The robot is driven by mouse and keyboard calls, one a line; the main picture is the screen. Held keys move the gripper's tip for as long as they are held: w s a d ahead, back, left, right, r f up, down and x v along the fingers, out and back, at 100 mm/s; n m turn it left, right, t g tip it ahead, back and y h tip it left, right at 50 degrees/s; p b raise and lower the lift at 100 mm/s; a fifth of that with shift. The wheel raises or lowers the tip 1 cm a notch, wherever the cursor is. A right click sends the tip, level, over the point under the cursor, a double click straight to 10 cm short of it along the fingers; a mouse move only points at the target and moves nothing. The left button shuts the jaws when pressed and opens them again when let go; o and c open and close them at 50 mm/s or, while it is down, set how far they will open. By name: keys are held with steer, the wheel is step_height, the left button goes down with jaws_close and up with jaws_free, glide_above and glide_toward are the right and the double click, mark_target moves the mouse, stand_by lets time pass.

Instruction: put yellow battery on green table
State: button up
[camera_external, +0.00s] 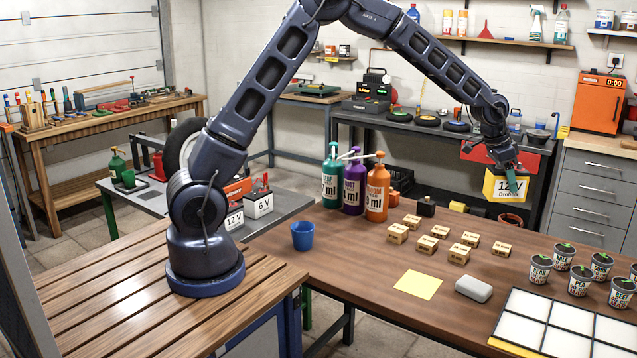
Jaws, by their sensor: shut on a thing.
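The yellow battery (496,188), a block with a "12V" label, hangs beneath my gripper (513,177) at the right, above the far side of the brown table. My gripper is shut on it at the top; the fingers partly cover its right side. The green table (150,202), with a grey top and green legs and edge, stands at the left behind my arm's base. A white 12 V battery (232,219) and a white 6 V battery (259,205) stand on it near my base. My arm hides part of its top.
The brown table (390,268) holds tall teal, purple and orange (376,190) pump bottles, a blue cup (302,236), several small boxes and several dark pots. A tyre (184,145) and green can (118,166) are at the green table.

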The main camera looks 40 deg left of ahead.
steer(key=w+a+f+n+y, duration=0.15)
steer(key=w+a, duration=0.45)
steer(key=a, duration=0.9)
steer(key=w+a+f+n+t, duration=0.1)
steer(key=w+a+n, duration=0.35)
steer(key=a, duration=1.05)
steer(key=w+a+f, duration=0.1)
steer(key=w+a, duration=0.7)
steer(key=a, duration=0.6)
steer(key=n+t+y, duration=0.1)
steer(key=n+y, duration=0.1)
steer(key=n, duration=0.4)
glide_above(285, 200)
step_height(285, 200, down, 3)
step_height(285, 200, down, 20)
steer(key=shift+w+a+r, duration=0.1)
steer(key=shift+w+r, duration=0.05)
steer(key=o, duration=1.8)
steer(key=shift+f, duration=0.2)
steer(key=shift+c, duration=0.2)
